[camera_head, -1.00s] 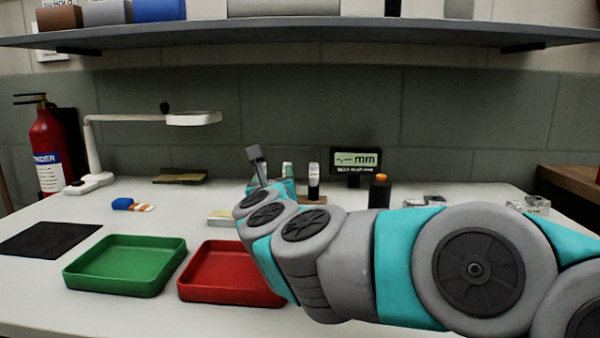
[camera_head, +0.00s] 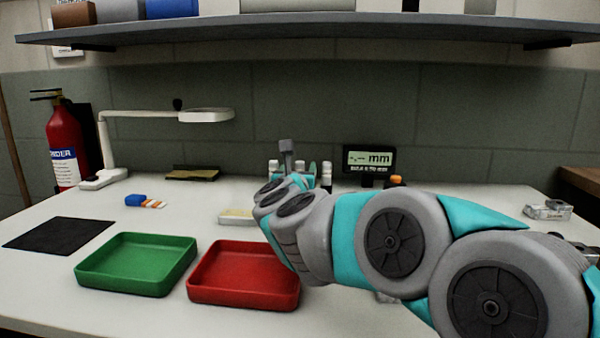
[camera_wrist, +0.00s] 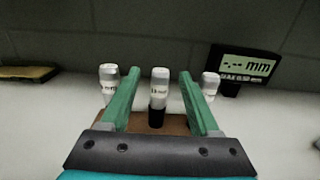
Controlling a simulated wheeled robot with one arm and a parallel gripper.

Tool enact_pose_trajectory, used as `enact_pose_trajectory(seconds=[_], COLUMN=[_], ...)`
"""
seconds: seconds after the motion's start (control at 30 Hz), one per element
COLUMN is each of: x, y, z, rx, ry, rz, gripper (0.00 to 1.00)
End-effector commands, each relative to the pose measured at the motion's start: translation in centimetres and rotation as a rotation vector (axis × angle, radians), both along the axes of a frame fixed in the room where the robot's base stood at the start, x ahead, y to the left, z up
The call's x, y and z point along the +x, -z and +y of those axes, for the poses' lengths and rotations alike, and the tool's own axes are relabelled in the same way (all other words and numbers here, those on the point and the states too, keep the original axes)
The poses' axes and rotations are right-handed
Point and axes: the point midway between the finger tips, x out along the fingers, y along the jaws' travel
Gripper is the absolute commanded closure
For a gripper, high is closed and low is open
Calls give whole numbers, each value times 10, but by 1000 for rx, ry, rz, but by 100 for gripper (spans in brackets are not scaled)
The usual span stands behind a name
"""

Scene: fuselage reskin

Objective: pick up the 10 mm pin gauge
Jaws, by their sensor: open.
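Three upright pin gauges stand in a row in a brown block (camera_wrist: 178,124) in the wrist view. Each has a pale labelled top; the labels are too small to read, so I cannot tell which is the 10 mm one. The middle pin (camera_wrist: 159,88) has a black lower part and appears between the fingers of my gripper (camera_wrist: 160,73). The left pin (camera_wrist: 109,78) and right pin (camera_wrist: 210,84) appear outside the fingers. My gripper is open, its green fingers apart, and holds nothing. In the head view, my arm hides the block and partly hides the pins (camera_head: 326,175).
A display reading "-.-- mm" (camera_head: 369,159) stands right of the pins. A green tray (camera_head: 135,288) and a red tray (camera_head: 243,296) lie in front. A magnifier lamp (camera_head: 206,115) and a fire extinguisher (camera_head: 65,145) are at left. A shelf (camera_head: 310,27) overhangs the back.

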Motion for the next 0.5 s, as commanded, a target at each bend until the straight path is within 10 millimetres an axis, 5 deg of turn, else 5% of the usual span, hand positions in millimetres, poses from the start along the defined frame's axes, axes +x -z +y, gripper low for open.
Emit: enact_pose_trajectory(seconds=[0.37, 0.5], x=[17, 17], y=[-1, -1], z=[-1, -1], rx=[1, 0], ry=[1, 0], rz=[-2, -2], gripper=[38, 50])
